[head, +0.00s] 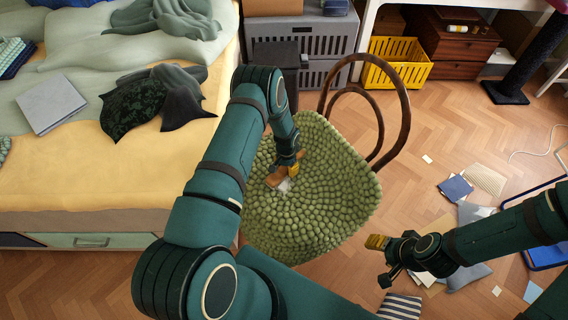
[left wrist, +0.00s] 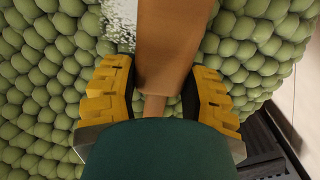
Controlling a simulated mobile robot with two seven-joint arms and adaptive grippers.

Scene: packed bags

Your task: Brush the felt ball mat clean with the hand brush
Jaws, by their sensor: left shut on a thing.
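The green felt ball mat (head: 325,205) lies on the seat of a dark bentwood chair. My left gripper (head: 289,168) is over the mat's left part, shut on the brown hand brush (head: 273,181). In the left wrist view the brush (left wrist: 170,50) runs between the yellow finger pads, its handle toward the palm. A white speckled patch (left wrist: 117,22) shows on the mat beside the brush; it is partly hidden by the brush. I cannot tell whether the bristles touch the mat. My right gripper (head: 379,243) is off the mat's right side; its jaw opening is unclear.
The chair's curved back (head: 405,105) rises behind the mat. A bed (head: 110,190) with clothes stands at the left. A yellow crate (head: 397,64) and grey carriers (head: 310,40) stand behind. Papers and a blue notebook (head: 456,188) lie on the floor at right.

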